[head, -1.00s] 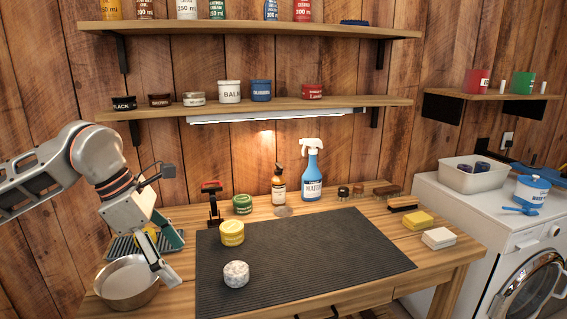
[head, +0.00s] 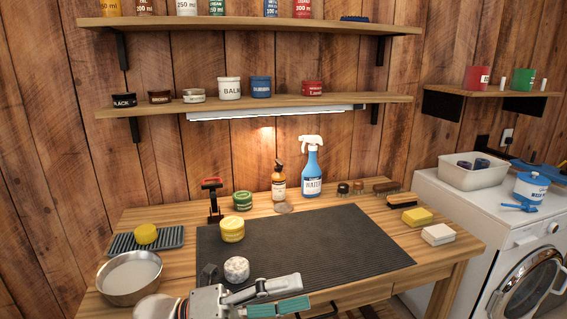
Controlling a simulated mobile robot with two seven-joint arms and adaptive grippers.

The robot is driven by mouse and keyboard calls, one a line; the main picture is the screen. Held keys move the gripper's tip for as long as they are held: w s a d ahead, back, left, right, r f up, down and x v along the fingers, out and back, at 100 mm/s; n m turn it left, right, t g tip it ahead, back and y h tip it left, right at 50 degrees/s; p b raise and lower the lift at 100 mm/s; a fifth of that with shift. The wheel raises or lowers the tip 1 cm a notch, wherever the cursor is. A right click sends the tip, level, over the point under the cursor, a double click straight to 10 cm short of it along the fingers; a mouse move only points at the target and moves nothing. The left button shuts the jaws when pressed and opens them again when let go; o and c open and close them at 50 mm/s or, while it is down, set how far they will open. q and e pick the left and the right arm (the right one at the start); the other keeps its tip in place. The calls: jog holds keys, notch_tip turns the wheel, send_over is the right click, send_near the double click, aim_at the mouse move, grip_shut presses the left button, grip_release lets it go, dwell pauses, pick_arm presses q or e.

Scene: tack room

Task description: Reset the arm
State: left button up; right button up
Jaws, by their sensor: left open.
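My left gripper (head: 299,293) is low at the front of the workbench (head: 400,286), over the front edge of the dark ribbed mat (head: 330,247). Its fingers point right and are spread apart, with nothing between them; one carries a teal pad. The wrist shows at the bottom edge, and the rest of the arm is out of frame. A white speckled round item (head: 236,269) is just behind the gripper, and a yellow tin (head: 232,229) stands farther back on the mat. My right gripper is not in view.
At left are a metal bowl (head: 130,292) and a ribbed tray (head: 172,237) with a yellow round item (head: 145,234) on it. A spray bottle (head: 311,168) and brown bottle (head: 278,184) stand behind the mat. The mat's right half is clear.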

pick_arm(q)
jog(key=w+a+f+n+t+y, duration=0.2)
jog(key=a+f+n+t+y, duration=0.35)
jog(key=f+n+t, duration=0.55)
jog(key=w+a+f+n+t+y, duration=0.2)
jog(key=a+f+n+t+y, duration=0.35)
jog(key=n, duration=0.85)
jog(key=s+a+f+n+g+y, duration=0.2)
jog(key=s+f, duration=0.3)
jog(key=f, duration=0.3)
jog(key=s+a+f+n+g+y, duration=0.2)
jog(key=s+a+f+n, duration=0.3)
jog(key=f, duration=0.3)
jog(key=s+a+f+n+g+y, duration=0.3)
jog(key=s+f, duration=0.4)
jog(key=f, duration=0.1)
jog(key=shift+a+f+n, duration=0.15)
jog(key=shift+a+n, duration=0.2)
jog(key=shift+n, duration=0.05)
grip_shut()
jog(key=shift+g, duration=0.25)
